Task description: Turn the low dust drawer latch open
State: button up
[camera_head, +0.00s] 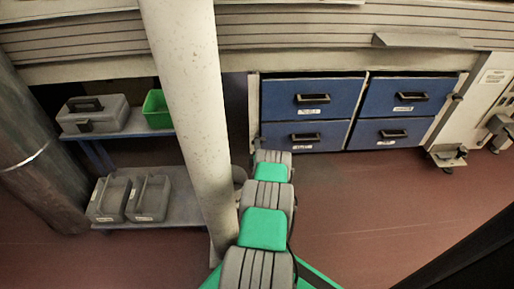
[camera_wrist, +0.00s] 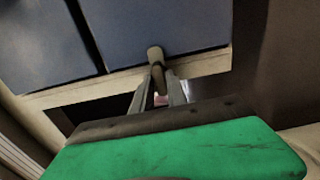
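The low dust drawer latch (camera_wrist: 155,55) is a short, pale, rounded bar in the wrist view, at the lower edge of a blue drawer front. My gripper (camera_wrist: 158,72) reaches up to it from below, its two grey fingers on either side of the latch with no clear gap. The fingers look shut on it; the contact is small and dark. In the head view my arm reaches to the lower left corner of the drawer cabinet, where my own links hide the fingers and most of the latch.
The cabinet holds blue drawers, including the lower left drawer (camera_head: 305,136). Another latch (camera_head: 456,97) sits at its right side. A pale column (camera_head: 190,100) stands left of my arm. A shelf cart (camera_head: 180,211) carries grey bins and a green bin (camera_head: 157,109).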

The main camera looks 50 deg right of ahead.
grip_shut()
jog(key=shift+a, duration=0.1)
dwell(0.3)
jog(key=shift+m, duration=0.3)
jog(key=shift+s+d+r+m+b, duration=0.15)
jog(key=shift+m+b, duration=1.5)
jog(key=shift+m, duration=2.65)
jog(key=shift+w+d+f+m+b, duration=0.1)
jog(key=shift+m+b, duration=1.5)
jog(key=shift+m, duration=2.7)
jog(key=shift+r, duration=0.1)
